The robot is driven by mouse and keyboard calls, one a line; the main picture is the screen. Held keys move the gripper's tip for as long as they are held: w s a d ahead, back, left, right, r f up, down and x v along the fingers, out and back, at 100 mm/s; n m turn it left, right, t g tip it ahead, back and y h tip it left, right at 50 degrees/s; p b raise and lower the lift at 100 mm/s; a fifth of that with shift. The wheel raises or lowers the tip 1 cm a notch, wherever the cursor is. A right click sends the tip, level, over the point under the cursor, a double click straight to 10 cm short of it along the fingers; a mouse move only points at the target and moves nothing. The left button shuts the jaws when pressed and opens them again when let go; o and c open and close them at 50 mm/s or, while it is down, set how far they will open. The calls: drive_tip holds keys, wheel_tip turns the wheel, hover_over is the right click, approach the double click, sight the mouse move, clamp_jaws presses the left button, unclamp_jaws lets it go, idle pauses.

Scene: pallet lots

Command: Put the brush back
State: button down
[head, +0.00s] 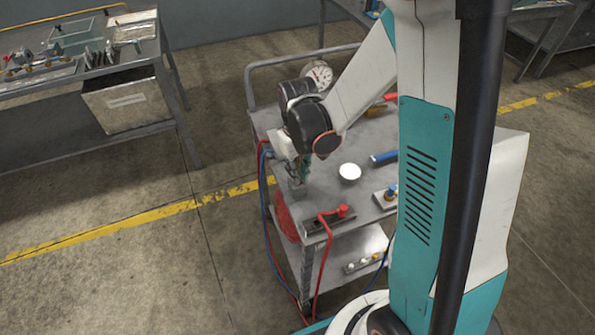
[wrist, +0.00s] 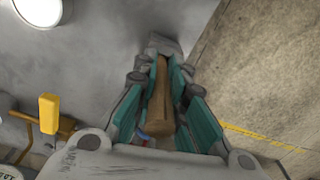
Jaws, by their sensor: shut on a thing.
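In the wrist view my gripper (wrist: 158,85) has its teal fingers shut on the brush (wrist: 158,98), whose brown wooden handle lies between them. A small grey block (head: 297,187) shows just below the fingers, and a grey piece (wrist: 165,45) shows at the handle's far end in the wrist view. I cannot tell whether it is a holder or part of the brush. The bristles are hidden.
On the cart are a white round dish (head: 349,171), a red-handled valve (head: 342,211), a blue-handled tool (head: 384,158), a blue-knobbed block (head: 389,193) and a gauge (head: 318,75). Red and blue hoses (head: 268,215) hang off the left side. Another bench (head: 80,75) stands at left.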

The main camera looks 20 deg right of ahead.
drive_tip(key=shift+f, duration=0.2)
drive_tip(key=c, duration=1.6)
unclamp_jaws()
drive_tip(key=shift+r, duration=0.1)
drive_tip(key=shift+c, duration=0.2)
drive_tip(key=shift+r, duration=0.1)
wheel_tip(320, 180, up, 13)
drive_tip(key=p, duration=0.4)
drive_tip(key=shift+s+f, duration=0.1)
drive_tip(key=shift+f, duration=0.1)
drive_tip(key=s+r+m+t, duration=0.2)
drive_tip(key=s+r+t, duration=0.5)
drive_tip(key=s+r, duration=0.5)
drive_tip(key=shift+s+r, duration=0.2)
drive_tip(key=shift+s, duration=0.4)
drive_tip(key=shift+f, duration=0.1)
